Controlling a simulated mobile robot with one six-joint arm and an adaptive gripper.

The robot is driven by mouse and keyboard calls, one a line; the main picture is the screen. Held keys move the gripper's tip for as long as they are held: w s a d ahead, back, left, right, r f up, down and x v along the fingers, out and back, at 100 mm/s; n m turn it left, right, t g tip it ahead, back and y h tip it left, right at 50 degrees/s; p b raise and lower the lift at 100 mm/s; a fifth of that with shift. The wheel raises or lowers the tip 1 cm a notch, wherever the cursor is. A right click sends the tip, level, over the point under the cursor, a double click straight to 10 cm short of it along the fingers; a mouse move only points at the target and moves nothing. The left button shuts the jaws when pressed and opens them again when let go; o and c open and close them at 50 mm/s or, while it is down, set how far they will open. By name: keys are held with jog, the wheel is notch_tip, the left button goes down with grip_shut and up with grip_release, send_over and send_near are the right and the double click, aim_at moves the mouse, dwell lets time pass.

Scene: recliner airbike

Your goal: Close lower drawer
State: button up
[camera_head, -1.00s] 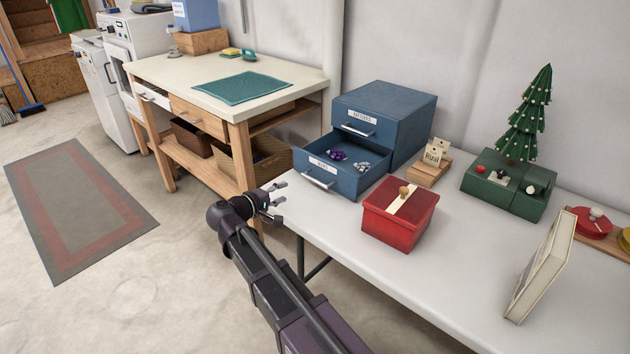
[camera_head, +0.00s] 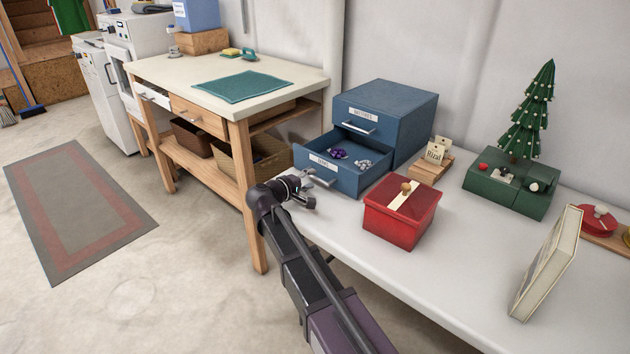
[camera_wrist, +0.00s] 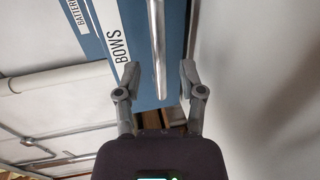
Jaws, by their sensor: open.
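The blue two-drawer box (camera_head: 412,122) stands on the white table. Its lower drawer (camera_head: 345,180) is pulled out and holds a purple bow and a silvery-white one. In the wrist view the lower drawer's front (camera_wrist: 143,45) carries the label "BOWS", and its silver bar handle (camera_wrist: 158,50) lies between my fingertips. My gripper (camera_wrist: 158,78) is open, its fingers on either side of the handle; contact cannot be told. In the head view my gripper (camera_head: 308,190) is just in front of the drawer handle (camera_head: 320,181). The upper drawer (camera_head: 358,123) is shut.
A red box (camera_head: 400,215) stands right of the drawer, close to it. A small card on a wooden stand (camera_head: 432,165), a green box with a tree (camera_head: 508,190) and an upright book (camera_head: 546,262) are further right. A wooden workbench (camera_head: 215,90) stands to the left.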

jog(key=shift+x, duration=1.05)
grip_shut()
